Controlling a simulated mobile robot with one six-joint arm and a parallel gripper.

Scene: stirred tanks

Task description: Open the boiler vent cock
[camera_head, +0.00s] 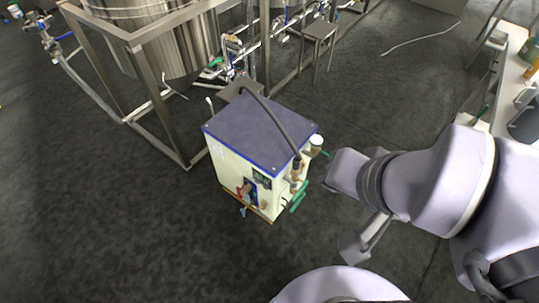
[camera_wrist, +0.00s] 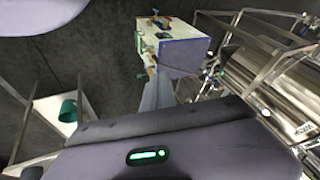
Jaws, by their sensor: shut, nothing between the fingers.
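The boiler (camera_head: 262,135) is a cream box with a dark blue-grey top, standing on the floor in the middle of the head view. Its right side carries brass fittings. A green lever (camera_head: 298,196) sits low there, and a white-capped fitting (camera_head: 316,141) with a small green handle is near the top right corner. I cannot tell which is the vent cock. The boiler (camera_wrist: 185,48) also shows at the top of the wrist view. My gripper (camera_wrist: 157,88) is shut and empty, its fingers pointing towards the boiler. The fingers' distance from the fittings is unclear.
A black hose (camera_head: 272,118) arches over the boiler top to its right side. A steel tank (camera_head: 160,40) in a metal frame stands behind left, with pipes and valves beside it. A bench (camera_head: 515,75) is at the right. The dark floor in front and left is clear.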

